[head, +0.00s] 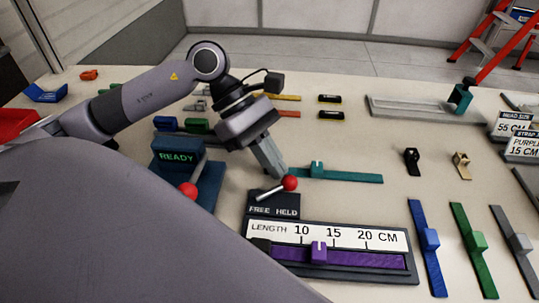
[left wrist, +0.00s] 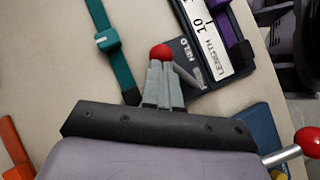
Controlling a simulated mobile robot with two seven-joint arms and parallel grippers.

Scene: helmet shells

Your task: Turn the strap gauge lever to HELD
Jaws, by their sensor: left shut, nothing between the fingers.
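The strap gauge (head: 330,250) has a LENGTH scale and a purple strap (head: 375,260) with a slider. A dark plate (head: 273,207) marked FREE and HELD stands at its back left corner. Its lever is a metal rod with a red knob (head: 289,183), leaning right, to the HELD side. My left gripper (head: 282,173) is shut and empty, its fingertips right by the knob. In the left wrist view the closed fingertips (left wrist: 163,68) lie just below the red knob (left wrist: 162,52); I cannot tell whether they touch. My right gripper is not in view.
A blue READY box (head: 178,157) with another red-knobbed lever (head: 188,190) stands to the left. A teal strap (head: 345,176) lies just behind the gauge. Blue (head: 427,250), green (head: 472,250) and grey (head: 515,245) straps lie to the right.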

